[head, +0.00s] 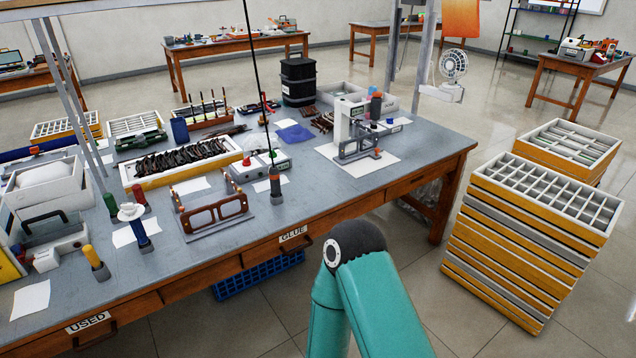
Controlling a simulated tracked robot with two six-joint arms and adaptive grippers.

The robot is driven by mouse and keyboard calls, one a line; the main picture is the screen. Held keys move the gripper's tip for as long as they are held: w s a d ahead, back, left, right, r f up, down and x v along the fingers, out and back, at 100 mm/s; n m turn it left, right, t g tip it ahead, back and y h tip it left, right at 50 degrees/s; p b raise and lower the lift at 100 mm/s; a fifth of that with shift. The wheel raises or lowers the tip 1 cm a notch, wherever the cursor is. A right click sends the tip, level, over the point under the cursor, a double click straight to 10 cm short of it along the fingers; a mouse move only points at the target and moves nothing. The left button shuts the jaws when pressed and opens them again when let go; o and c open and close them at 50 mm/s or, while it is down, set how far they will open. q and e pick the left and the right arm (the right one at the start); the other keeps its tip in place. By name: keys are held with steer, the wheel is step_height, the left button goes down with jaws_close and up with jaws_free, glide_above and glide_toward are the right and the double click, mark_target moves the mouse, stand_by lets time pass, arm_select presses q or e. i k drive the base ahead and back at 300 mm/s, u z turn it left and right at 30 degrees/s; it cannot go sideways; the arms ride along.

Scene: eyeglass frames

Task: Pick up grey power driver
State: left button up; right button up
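A slim grey power driver (275,186) hangs upright at the end of a long black cable, over the front middle of the workbench (330,196). It is just right of the brown eyeglass-frame stand (215,213). I cannot tell whether its lower end touches the bench top. Neither of my grippers is in view. Only a teal link and dark joint of one of my arms show at the bottom centre, in front of the bench and apart from the driver.
A white press (358,132) stands on the bench right of the driver. A tray of dark frames (185,157) lies behind to the left. Upright screwdrivers (96,262) stand at the front left. Stacked yellow and white trays (530,235) stand on the floor at right.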

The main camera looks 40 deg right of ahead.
mark_target(273, 173)
steer(key=z, duration=0.35)
steer(key=i, duration=1)
steer(key=u, duration=0.05)
